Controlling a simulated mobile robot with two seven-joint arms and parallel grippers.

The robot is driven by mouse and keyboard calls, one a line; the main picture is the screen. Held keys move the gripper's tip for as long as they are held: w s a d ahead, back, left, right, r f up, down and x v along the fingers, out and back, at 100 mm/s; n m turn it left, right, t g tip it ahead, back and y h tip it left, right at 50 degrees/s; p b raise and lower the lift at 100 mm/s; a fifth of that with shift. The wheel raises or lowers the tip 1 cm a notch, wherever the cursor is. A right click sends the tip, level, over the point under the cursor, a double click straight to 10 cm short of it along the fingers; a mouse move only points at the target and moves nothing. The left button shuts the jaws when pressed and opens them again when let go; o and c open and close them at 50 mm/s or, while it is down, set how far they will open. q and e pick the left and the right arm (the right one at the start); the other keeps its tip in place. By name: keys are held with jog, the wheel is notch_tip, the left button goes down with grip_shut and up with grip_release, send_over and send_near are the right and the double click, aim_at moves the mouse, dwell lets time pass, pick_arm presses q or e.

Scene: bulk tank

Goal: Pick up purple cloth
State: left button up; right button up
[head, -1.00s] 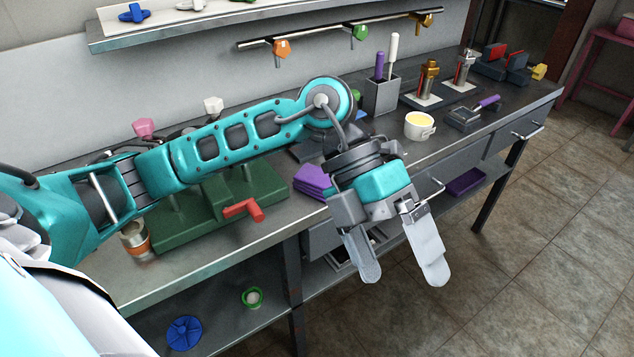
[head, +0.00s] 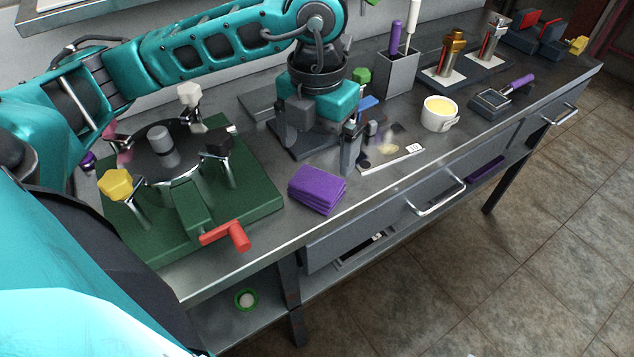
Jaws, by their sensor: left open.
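The purple cloth (head: 318,189) lies folded in a small stack on the grey workbench, close to its front edge, right of the green fixture. My left gripper (head: 322,160) is above and behind the cloth, its fingers pointing down. It is open and empty, with one finger left and one finger right. It looks apart from the cloth, though the exact gap in depth is hard to tell. My right gripper is not in view.
The green fixture (head: 262,200) with a red handle (head: 228,236) stands left of the cloth. A transparent card (head: 392,150) lies to the right. Further right are a white cup (head: 439,114) and a grey holder (head: 398,74). The bench front beside the cloth is clear.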

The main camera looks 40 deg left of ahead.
aim_at(317, 183)
pick_arm(q)
notch_tip(317, 183, down, 4)
jog(key=shift+r, duration=0.15)
jog(key=shift+w+a+f, duration=0.1)
jog(key=shift+a+f, duration=0.05)
jog(key=shift+f, duration=2.55)
jog(key=shift+c, duration=0.4)
jog(key=c, duration=0.8)
notch_tip(317, 183, up, 18)
jog(key=shift+r+p, duration=0.2)
jog(key=shift+p, duration=0.7)
jog(key=shift+c, duration=0.9)
jog(key=shift+r, duration=0.85)
